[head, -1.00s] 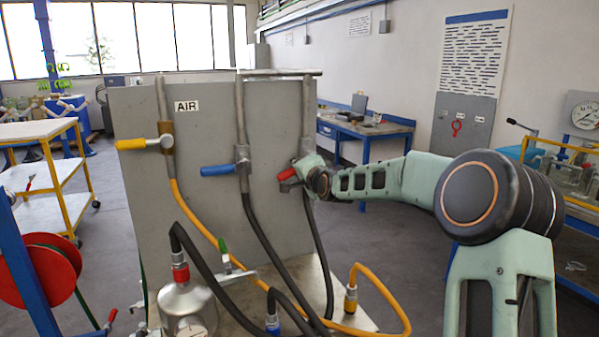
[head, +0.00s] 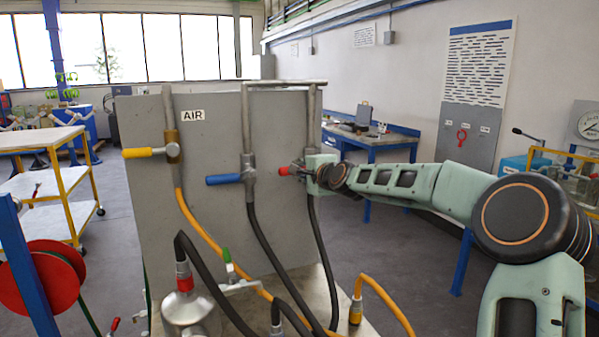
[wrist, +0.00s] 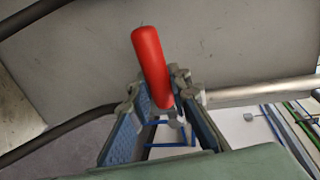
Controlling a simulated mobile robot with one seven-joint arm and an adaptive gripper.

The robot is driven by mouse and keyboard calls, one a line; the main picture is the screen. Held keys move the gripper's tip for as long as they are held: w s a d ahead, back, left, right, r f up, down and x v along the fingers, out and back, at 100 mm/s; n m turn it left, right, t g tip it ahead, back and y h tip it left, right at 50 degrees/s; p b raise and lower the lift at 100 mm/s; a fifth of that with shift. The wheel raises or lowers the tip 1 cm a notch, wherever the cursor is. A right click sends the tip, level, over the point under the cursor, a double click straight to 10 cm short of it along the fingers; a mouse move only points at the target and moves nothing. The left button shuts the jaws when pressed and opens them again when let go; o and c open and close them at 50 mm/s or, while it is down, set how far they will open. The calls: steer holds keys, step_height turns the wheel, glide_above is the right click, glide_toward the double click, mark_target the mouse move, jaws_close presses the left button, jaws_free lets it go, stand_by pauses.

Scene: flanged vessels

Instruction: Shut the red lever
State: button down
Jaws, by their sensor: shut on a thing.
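The red lever (head: 285,171) is on the rightmost pipe of the grey panel in the head view. Its red end points left, roughly level, like the blue and yellow levers. My gripper (head: 300,170) is at the lever from the right and hides its pivot and part of the valve. In the wrist view the red handle (wrist: 150,62) sticks out past the fingertips, with its lower end between the two fingers of my gripper (wrist: 158,98). The fingers are shut on it.
The blue lever (head: 224,180) is close to the left of the red one. Hoses hang below, and a metal vessel (head: 186,308) stands in front.

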steer(key=shift+r, duration=0.1)
steer(key=c, duration=1.8)
jaws_free()
steer(key=shift+o, duration=0.2)
steer(key=shift+s, duration=0.1)
steer(key=v, duration=1.2)
